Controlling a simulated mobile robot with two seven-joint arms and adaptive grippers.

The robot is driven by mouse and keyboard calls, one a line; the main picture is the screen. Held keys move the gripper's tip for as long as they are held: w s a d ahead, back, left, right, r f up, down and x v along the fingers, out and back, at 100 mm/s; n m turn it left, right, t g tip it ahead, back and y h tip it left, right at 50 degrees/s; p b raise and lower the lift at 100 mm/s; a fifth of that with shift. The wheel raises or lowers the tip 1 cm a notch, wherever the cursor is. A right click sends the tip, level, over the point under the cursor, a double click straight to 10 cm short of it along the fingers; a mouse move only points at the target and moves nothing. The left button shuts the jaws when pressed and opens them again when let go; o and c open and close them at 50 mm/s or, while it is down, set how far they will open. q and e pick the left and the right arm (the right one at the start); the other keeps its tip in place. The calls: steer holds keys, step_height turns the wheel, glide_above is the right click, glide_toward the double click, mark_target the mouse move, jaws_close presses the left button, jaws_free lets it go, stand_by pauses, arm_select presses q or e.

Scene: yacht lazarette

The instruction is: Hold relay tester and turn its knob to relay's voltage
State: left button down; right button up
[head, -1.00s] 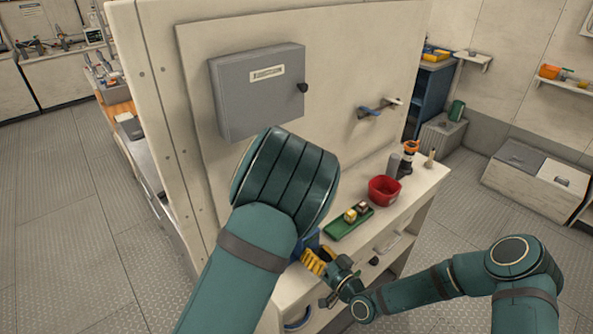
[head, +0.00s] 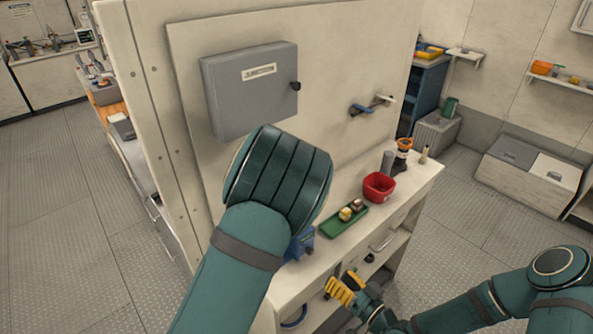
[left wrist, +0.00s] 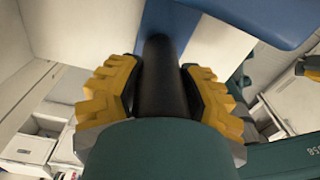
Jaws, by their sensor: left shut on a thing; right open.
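The relay tester shows as a blue box (head: 303,243) at the front edge of the counter, partly hidden by my left forearm. In the left wrist view its blue body (left wrist: 235,20) lies beyond a black handle (left wrist: 158,75). My left gripper (left wrist: 161,90) is shut on this handle; my arm hides the gripper in the head view. My right gripper (head: 342,285) is open and empty, apart from the tester, below and right of it. A yellow fingertip of it (left wrist: 309,67) shows in the left wrist view. I cannot make out the knob or the tester's setting.
A green tray (head: 330,231) with small relay-like blocks (head: 346,213) lies on the counter beside the tester. Behind it stand a red bin (head: 379,187), a grey cylinder (head: 387,162) and an orange-topped item (head: 403,150). A grey cabinet (head: 250,95) hangs on the wall panel.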

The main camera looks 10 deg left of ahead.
arm_select(q)
steer(key=shift+s+d, duration=0.15)
steer(key=shift+s, duration=0.05)
